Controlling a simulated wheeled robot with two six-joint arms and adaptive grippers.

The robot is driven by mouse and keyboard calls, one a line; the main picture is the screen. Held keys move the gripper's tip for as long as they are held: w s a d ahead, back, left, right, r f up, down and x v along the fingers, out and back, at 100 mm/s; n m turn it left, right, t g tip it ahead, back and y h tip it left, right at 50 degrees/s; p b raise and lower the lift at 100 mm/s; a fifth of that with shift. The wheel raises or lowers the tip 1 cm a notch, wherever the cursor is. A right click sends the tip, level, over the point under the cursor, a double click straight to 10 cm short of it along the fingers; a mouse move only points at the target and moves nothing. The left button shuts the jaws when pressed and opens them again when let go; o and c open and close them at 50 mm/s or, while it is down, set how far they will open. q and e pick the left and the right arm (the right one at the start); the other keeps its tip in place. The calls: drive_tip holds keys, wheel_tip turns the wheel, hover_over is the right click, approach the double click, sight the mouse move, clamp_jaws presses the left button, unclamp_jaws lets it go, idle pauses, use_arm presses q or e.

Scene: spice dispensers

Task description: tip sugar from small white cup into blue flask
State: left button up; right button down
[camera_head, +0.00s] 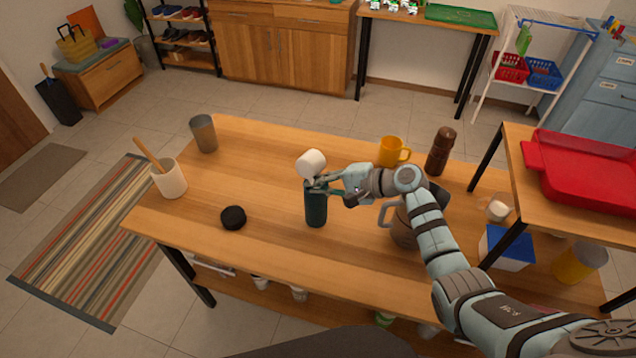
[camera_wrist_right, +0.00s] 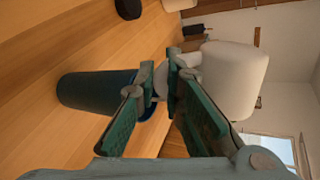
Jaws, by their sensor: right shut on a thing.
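The small white cup (camera_head: 311,163) is tilted, just above the blue flask (camera_head: 316,210), which stands upright on the wooden table. My right gripper (camera_head: 322,185) is shut on the cup at its lower side, close to the flask's mouth. In the right wrist view the cup (camera_wrist_right: 236,78) is beyond the fingers of the right gripper (camera_wrist_right: 172,76), and the flask (camera_wrist_right: 92,92) lies to their left, its rim partly behind a finger. The cup's inside is hidden, and I see no sugar. My left gripper is not in view.
A black round lid (camera_head: 233,217) lies left of the flask. A crock with a wooden utensil (camera_head: 171,181) and a grey tumbler (camera_head: 204,135) stand farther left. A yellow mug (camera_head: 390,152), a brown mill (camera_head: 440,152) and a grey pitcher (camera_head: 402,229) stand to the right.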

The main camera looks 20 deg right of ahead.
drive_tip(key=shift+a+r+m+g+y, duration=0.1)
drive_tip(key=shift+r+m+g+y, duration=0.2)
drive_tip(key=shift+m+y, duration=0.35)
idle(1.2)
drive_tip(key=shift+s+f+m+y+b, duration=0.1)
drive_tip(key=shift+f+m+y+b, duration=0.35)
drive_tip(key=shift+f+m+b, duration=0.15)
idle(0.7)
drive_tip(key=shift+a+r+m+g+y+b, duration=0.1)
drive_tip(key=shift+r+m+g+y+b, duration=0.3)
drive_tip(key=shift+m+y+b, duration=0.5)
idle(1.4)
drive_tip(key=shift+h+p, duration=0.3)
drive_tip(key=shift+p, duration=0.1)
